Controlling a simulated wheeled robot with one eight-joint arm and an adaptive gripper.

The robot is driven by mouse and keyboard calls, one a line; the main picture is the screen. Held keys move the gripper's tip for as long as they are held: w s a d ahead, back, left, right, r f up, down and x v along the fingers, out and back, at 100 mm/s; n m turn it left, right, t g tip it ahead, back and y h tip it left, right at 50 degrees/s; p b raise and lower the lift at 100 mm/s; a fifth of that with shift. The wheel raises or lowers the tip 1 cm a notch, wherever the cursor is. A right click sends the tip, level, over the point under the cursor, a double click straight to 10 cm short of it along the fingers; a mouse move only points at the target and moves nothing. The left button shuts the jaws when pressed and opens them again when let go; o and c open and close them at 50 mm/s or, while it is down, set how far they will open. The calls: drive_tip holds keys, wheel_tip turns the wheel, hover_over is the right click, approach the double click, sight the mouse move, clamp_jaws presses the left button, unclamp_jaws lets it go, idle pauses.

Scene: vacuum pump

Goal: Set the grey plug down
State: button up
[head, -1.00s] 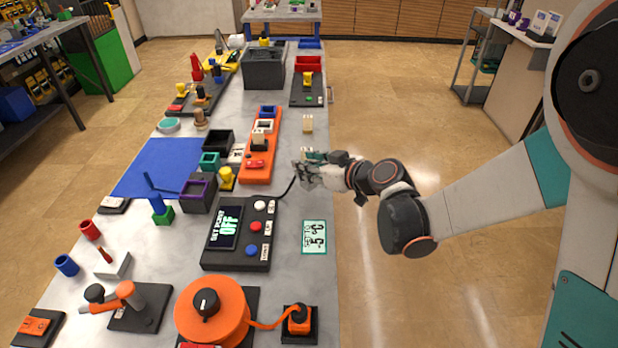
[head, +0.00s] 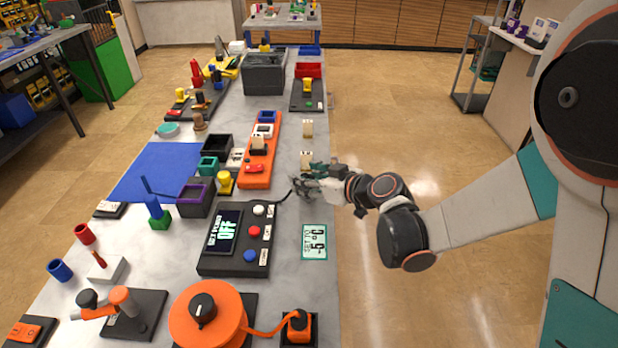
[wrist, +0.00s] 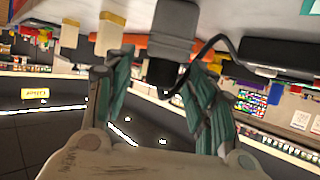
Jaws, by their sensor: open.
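The grey plug (wrist: 172,35) shows in the wrist view just beyond and between my fingertips, its black cord (wrist: 215,42) curving off to the right. It appears to lie on the grey table. My gripper (wrist: 158,80) is open, one finger on each side of the plug's near end; whether a finger touches it I cannot tell. In the head view my gripper (head: 306,187) is low at the table's right edge, and its fingers hide most of the plug. The cord (head: 283,197) runs from there toward the black control box (head: 233,238).
Two beige blocks (head: 307,128) stand along the right edge beyond my gripper. An orange socket strip (head: 258,172) lies to the left. A "SET TO -5°C" card (head: 314,242) lies nearer. The table has some bare room around the card.

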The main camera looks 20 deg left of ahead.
drive_tip(key=shift+r, duration=0.15)
drive_tip(key=shift+s+d+r+p, duration=0.15)
drive_tip(key=shift+d+p, duration=0.15)
drive_tip(key=s+d+r+m+h+p, duration=0.1)
drive_tip(key=s+d+r+m+h, duration=0.2)
drive_tip(key=s+d, duration=0.4)
drive_tip(key=s+d+r+m+h+p, duration=0.1)
drive_tip(key=s+d+r+m+h, duration=0.3)
drive_tip(key=d, duration=1.2)
drive_tip(key=s+d+r+m+h, duration=0.4)
drive_tip(key=s+d, duration=0.8)
drive_tip(key=shift+d+m+h+p, duration=0.3)
drive_tip(key=shift+p, duration=0.1)
drive_tip(key=shift+s, duration=0.1)
